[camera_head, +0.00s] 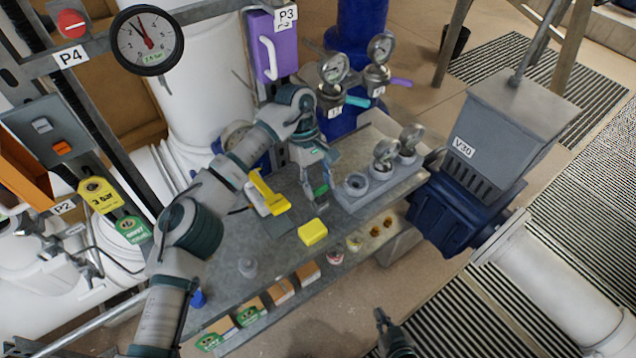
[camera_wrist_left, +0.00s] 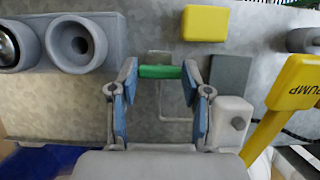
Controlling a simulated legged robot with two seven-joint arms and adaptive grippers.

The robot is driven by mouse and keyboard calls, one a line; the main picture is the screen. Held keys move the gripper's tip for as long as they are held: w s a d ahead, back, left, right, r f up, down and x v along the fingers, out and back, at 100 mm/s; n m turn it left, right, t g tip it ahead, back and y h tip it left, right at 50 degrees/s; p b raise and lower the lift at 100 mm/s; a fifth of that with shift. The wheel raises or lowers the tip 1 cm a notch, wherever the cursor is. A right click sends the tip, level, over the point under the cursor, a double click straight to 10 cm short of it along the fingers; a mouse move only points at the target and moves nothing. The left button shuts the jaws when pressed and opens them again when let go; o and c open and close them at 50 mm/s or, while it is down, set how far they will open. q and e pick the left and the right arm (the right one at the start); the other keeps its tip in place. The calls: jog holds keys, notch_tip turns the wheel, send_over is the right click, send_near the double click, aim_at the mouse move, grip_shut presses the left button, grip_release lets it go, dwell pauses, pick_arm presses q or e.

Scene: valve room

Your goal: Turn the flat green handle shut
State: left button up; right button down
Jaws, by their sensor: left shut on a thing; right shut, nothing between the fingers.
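My left gripper (camera_head: 318,184) is over the grey workbench (camera_head: 225,268) and is shut on a small green piece (camera_head: 320,190). In the left wrist view the green piece (camera_wrist_left: 160,72) lies crosswise between the fingertips of my left gripper (camera_wrist_left: 160,75); a grey tab and thin bent rod show by it. A flat blue-green handle (camera_head: 357,101) sticks out to the right from a gauge-topped valve (camera_head: 331,92) behind the bench, apart from my left gripper. My right gripper (camera_head: 383,320) is shut and empty at the bottom, in front of the bench.
A yellow block (camera_head: 312,232) and a yellow-handled tool (camera_head: 269,192) lie close to my left gripper. A grey block with round sockets (camera_head: 365,195) stands to its right. A valve with a purple handle (camera_head: 400,82) stands behind. The blue V30 unit (camera_head: 450,212) is at the right.

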pick_arm(q)
jog(key=shift+r, duration=0.1)
jog(key=o, duration=1.2)
jog(key=shift+c, duration=0.2)
jog(key=shift+w+d, duration=0.1)
